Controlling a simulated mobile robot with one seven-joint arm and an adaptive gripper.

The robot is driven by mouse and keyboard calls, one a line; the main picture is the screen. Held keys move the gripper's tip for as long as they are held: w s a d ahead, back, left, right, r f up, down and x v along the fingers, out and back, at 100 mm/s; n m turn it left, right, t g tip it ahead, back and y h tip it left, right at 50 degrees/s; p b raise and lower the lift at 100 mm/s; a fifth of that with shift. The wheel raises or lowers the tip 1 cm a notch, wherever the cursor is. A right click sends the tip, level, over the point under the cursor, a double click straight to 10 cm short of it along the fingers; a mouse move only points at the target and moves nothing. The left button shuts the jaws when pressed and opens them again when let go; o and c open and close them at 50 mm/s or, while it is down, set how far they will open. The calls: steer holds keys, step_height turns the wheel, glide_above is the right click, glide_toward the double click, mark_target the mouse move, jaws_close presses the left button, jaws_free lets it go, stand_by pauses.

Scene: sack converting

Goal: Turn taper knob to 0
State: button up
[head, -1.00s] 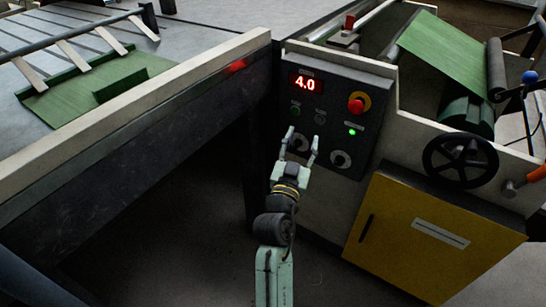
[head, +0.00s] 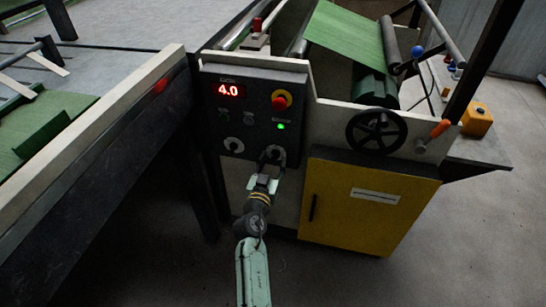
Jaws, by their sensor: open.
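A dark control panel (head: 250,125) has two round knobs on pale dials along its bottom edge, a left knob (head: 234,144) and a right knob (head: 275,153). Their labels are too small to read, so I cannot tell which is the taper knob. The red display (head: 229,91) reads 4.0. My gripper (head: 272,160) is open, its fingers at the right knob, one to each side of it. I cannot tell whether they touch it. The fingers partly hide this knob and its pointer.
A red stop button (head: 281,100) and a lit green lamp (head: 281,126) sit above the knobs. A black handwheel (head: 376,131) is to the right, above a yellow cabinet door (head: 365,205). A pale table rail (head: 100,120) runs along the left.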

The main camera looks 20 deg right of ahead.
steer(key=shift+w+d, duration=0.3)
steer(key=shift+w, duration=0.15)
jaws_close()
stand_by(0.4)
